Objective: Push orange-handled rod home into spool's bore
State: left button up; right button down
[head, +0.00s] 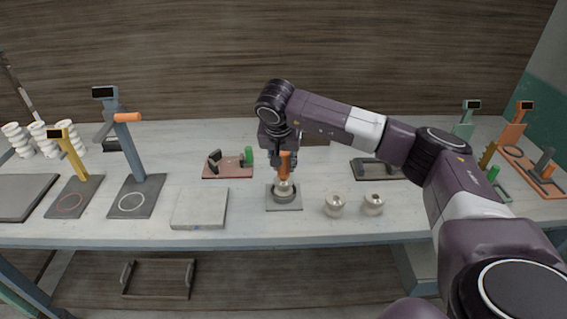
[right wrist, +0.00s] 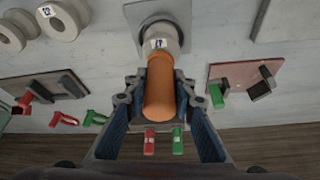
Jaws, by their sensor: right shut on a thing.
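My right gripper (head: 284,153) is above the work table, pointing down, and shut on the orange handle (head: 285,166) of the rod. In the right wrist view the orange handle (right wrist: 160,88) lies between the two fingers. The pale spool (head: 284,187) stands upright in a dark ring on a grey base plate (head: 271,205), directly below the handle. In the right wrist view the spool (right wrist: 158,40) is in line with the handle's end. The rod's shaft and the bore are hidden, so I cannot tell how deep the rod sits. My left gripper is not in view.
Two more pale spools, one (head: 333,206) and another (head: 373,204), stand just right of the base plate. A flat grey slab (head: 200,208) lies to the left. A reddish board (head: 222,173) with a green peg is behind left. Upright stands (head: 144,160) occupy both sides.

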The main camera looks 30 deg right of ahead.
jog(key=shift+f+b, duration=0.55)
jog(key=shift+f, duration=0.3)
dwell(1.9)
jog(key=shift+s+a+f, duration=0.1)
jog(key=shift+s+f, duration=0.1)
jog(key=shift+f, duration=0.05)
dwell(1.9)
jog(key=shift+w+r+p, duration=0.2)
jog(key=shift+r+p, duration=0.35)
jog(key=shift+r, duration=0.3)
jog(key=shift+r+p, duration=0.85)
jog(key=shift+r, duration=0.6)
jog(key=shift+r+p, duration=2.4)
jog(key=shift+r, duration=1.15)
jog(key=shift+d, duration=0.2)
